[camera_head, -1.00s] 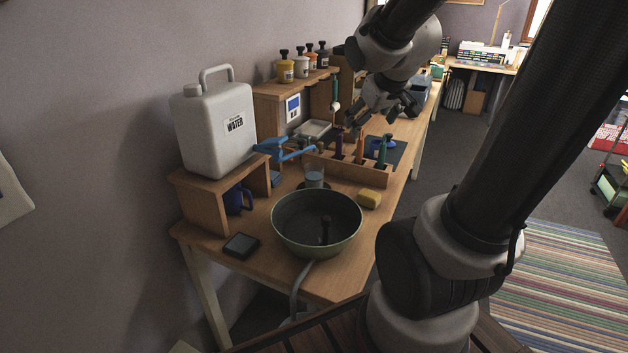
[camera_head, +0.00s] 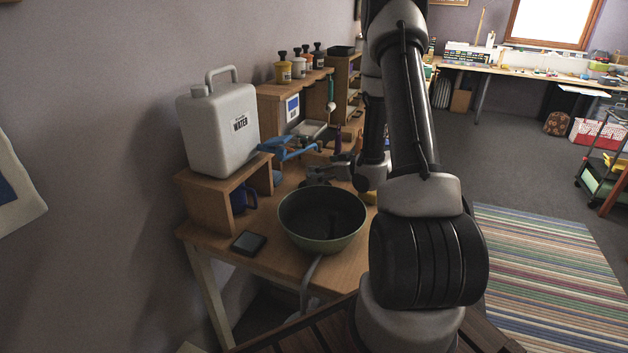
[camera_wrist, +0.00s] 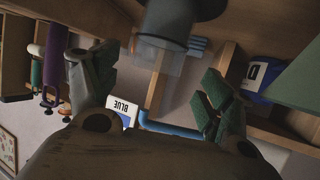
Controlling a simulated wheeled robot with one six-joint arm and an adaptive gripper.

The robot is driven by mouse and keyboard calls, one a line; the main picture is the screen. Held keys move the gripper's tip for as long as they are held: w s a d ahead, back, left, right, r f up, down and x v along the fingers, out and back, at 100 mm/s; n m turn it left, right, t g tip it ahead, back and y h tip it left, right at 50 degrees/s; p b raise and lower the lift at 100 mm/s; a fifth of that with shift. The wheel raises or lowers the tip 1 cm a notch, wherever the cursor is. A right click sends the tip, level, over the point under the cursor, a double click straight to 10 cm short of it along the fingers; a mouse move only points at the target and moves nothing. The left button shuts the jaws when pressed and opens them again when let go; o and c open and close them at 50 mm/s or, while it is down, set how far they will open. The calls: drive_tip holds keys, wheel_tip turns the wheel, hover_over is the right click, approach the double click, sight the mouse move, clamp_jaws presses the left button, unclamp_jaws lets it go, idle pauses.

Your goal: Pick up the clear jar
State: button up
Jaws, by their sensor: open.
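The clear jar (camera_wrist: 160,62) shows in the wrist view as a see-through cylinder against a dark grey round piece (camera_wrist: 185,18). It lies between and slightly beyond the fingertips of my gripper (camera_wrist: 152,88), which is open with a green-padded finger on either side. I see no finger closed on the jar. In the head view my gripper (camera_head: 320,172) is low over the bench just behind the green bowl (camera_head: 322,218). The jar cannot be made out there, where the gripper covers its spot.
A blue tap-like piece (camera_head: 288,147) is close to my gripper's left. A white water jug (camera_head: 218,130) stands on a wooden stand with a blue mug (camera_head: 243,197) beneath. A dark square (camera_head: 249,242) lies front left.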

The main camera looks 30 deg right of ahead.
drive_tip(key=x, duration=0.5)
drive_tip(key=shift+w+d+f, duration=0.15)
drive_tip(key=shift+w+f, duration=0.05)
drive_tip(key=c, duration=1.2)
drive_tip(key=shift+r, duration=0.25)
drive_tip(key=shift+c, duration=0.2)
